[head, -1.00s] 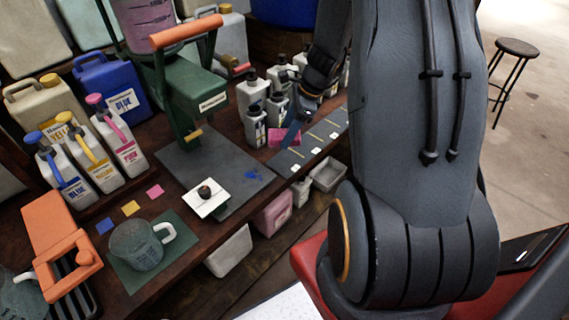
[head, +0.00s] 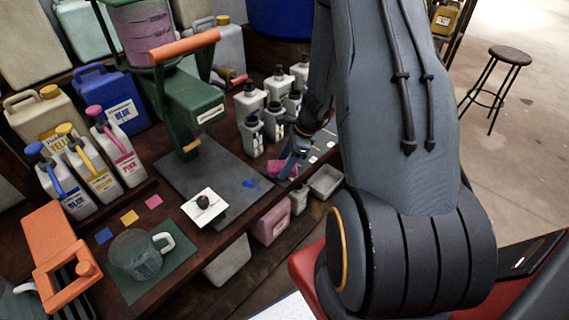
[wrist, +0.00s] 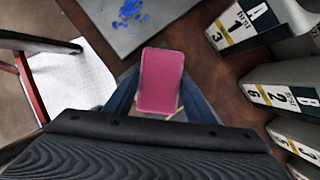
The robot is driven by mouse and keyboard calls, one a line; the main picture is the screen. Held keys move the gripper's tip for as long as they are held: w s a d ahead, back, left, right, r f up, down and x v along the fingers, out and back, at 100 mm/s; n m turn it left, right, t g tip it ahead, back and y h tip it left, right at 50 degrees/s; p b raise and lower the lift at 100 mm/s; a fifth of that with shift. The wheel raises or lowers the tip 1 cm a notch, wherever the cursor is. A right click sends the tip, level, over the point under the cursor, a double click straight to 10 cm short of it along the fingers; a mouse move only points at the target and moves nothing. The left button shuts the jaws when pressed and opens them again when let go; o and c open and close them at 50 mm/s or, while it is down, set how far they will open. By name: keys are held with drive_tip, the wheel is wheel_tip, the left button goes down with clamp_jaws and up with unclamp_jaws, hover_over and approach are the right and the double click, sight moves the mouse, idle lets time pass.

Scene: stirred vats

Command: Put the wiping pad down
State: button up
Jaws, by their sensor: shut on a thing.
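The wiping pad (wrist: 161,80) is a pink rounded block. In the wrist view it lies between the two blue fingers of my gripper (wrist: 160,92), which is shut on it. In the head view the pad (head: 281,169) shows as a small pink patch at the right edge of the grey slab, by my gripper (head: 290,166). My arm hides part of this area. I cannot tell whether the pad touches the surface beneath it.
A blue spill (head: 250,184) marks the grey slab (head: 205,168). Several white numbered bottles (head: 249,103) stand close behind my gripper. A green dispenser (head: 190,105) stands over the slab.

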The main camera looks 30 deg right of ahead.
drive_tip(key=shift+f, duration=0.1)
drive_tip(key=o, duration=1.3)
drive_tip(key=b+v, duration=0.2)
drive_tip(key=v, duration=1)
drive_tip(key=s+a+r+n+h, duration=0.2)
drive_tip(key=s+a+r+n, duration=0.3)
drive_tip(key=a+n, duration=0.4)
drive_tip(key=s+a+r+n+h, duration=0.2)
drive_tip(key=s+a+r+n, duration=0.3)
drive_tip(key=n, duration=0.9)
drive_tip(key=s+a, duration=0.2)
drive_tip(key=a, duration=0.2)
drive_tip(key=shift+n+g, duration=0.3)
drive_tip(key=shift+g, duration=0.1)
